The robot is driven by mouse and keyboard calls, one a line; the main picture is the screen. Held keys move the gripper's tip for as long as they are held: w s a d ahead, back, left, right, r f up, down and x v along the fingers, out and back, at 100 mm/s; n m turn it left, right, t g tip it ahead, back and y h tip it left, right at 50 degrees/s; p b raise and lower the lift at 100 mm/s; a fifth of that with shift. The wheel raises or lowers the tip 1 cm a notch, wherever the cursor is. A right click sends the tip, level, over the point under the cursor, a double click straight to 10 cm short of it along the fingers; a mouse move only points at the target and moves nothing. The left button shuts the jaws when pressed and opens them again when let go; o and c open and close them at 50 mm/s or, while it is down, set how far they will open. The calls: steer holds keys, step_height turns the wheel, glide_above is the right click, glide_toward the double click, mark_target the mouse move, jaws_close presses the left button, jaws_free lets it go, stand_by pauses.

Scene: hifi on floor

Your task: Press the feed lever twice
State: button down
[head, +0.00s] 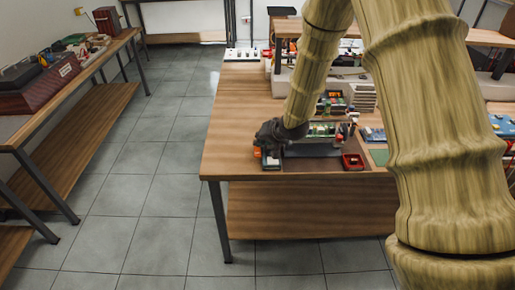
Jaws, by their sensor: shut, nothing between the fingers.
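My gripper (268,142) is dark and points down at the near left part of the wooden table, at the end of my tan arm. It is shut and holds nothing that I can see. Just below its fingertips is a small dark device with a whitish block (271,161). A small orange piece (257,152) shows at its left side. I cannot make out which part is the feed lever; the gripper covers part of this spot. I cannot tell whether the fingertips touch the device.
The wooden table (233,125) has bare room left of the gripper. Right of it are a green-topped unit (322,130), a red tray (352,162) and a blue board (373,134). My arm hides much of the table's right side. Another bench (75,75) stands left across tiled floor.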

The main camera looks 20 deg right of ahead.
mark_target(260, 148)
steer(key=shift+r, duration=0.1)
steer(key=shift+r+p, duration=2.1)
steer(key=shift+r, duration=0.35)
stand_by(0.4)
